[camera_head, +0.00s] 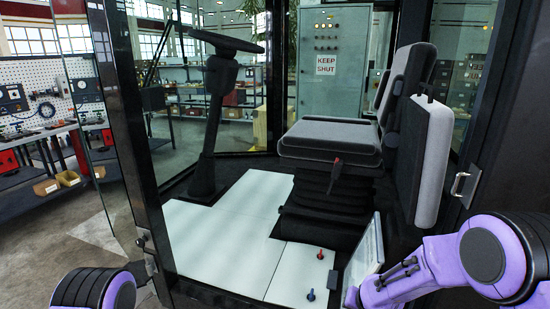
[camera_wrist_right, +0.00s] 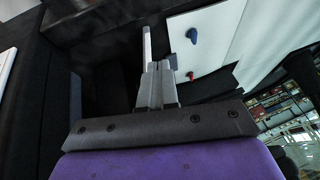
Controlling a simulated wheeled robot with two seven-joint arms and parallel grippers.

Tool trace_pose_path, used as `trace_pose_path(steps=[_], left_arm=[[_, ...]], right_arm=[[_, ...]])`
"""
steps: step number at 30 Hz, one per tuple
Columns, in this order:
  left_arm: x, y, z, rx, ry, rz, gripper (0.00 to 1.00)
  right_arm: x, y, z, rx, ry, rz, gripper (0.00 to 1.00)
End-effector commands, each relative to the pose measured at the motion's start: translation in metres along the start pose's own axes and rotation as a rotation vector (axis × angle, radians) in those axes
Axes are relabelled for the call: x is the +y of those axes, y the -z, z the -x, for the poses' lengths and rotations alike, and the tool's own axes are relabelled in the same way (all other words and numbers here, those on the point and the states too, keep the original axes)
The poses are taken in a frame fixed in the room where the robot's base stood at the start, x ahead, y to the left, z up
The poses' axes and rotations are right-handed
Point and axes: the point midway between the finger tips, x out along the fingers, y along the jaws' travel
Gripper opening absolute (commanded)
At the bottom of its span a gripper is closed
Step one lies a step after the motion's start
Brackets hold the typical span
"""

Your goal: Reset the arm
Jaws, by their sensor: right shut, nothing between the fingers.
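My right arm (camera_head: 430,268) comes in from the right in the head view and reaches into the open cab doorway at the bottom. Its gripper (camera_wrist_right: 158,66) shows in the right wrist view, with the fingers shut together and nothing between them. In the head view the fingers cannot be made out. A purple part of my left arm (camera_head: 95,290) shows at the bottom left; its gripper is out of view.
An upright pale panel (camera_head: 366,256) stands close by my right wrist. A red knob (camera_head: 320,254) and a blue knob (camera_head: 310,295) sit on the white floor plate (camera_head: 293,268). The seat (camera_head: 330,143), steering column (camera_head: 212,130) and door frame (camera_head: 128,130) surround the space.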

Motion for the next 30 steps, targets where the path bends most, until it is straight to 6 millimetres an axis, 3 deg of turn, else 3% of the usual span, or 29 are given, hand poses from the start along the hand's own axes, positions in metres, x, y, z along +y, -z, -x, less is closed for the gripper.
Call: trace_pose_path(steps=[4,6,12,15,18,20,30], left_arm=[[0.002,-0.010,-0.024,0.000,0.000,0.000,0.43],[0.003,-0.015,-0.037,0.000,0.000,0.000,0.43],[0.006,-0.028,-0.069,0.000,0.000,0.000,0.43],[0.007,-0.033,-0.079,0.000,0.000,0.000,0.43],[0.008,-0.036,-0.087,0.000,0.000,0.000,0.43],[0.008,-0.036,-0.088,0.000,0.000,0.000,0.43],[0.008,-0.035,-0.086,0.000,0.000,0.000,0.43]], right_arm=[[0.053,-0.080,-0.040,0.108,-0.026,-0.073,0.00],[0.094,-0.132,-0.050,0.160,-0.084,-0.109,0.00],[0.194,-0.270,-0.033,0.162,-0.298,-0.147,0.00],[0.220,-0.321,-0.023,0.075,-0.365,-0.143,0.00],[0.236,-0.352,-0.024,0.012,-0.398,-0.134,0.00],[0.239,-0.359,-0.025,-0.002,-0.404,-0.132,0.00],[0.239,-0.359,-0.023,-0.006,-0.405,-0.133,0.00]])
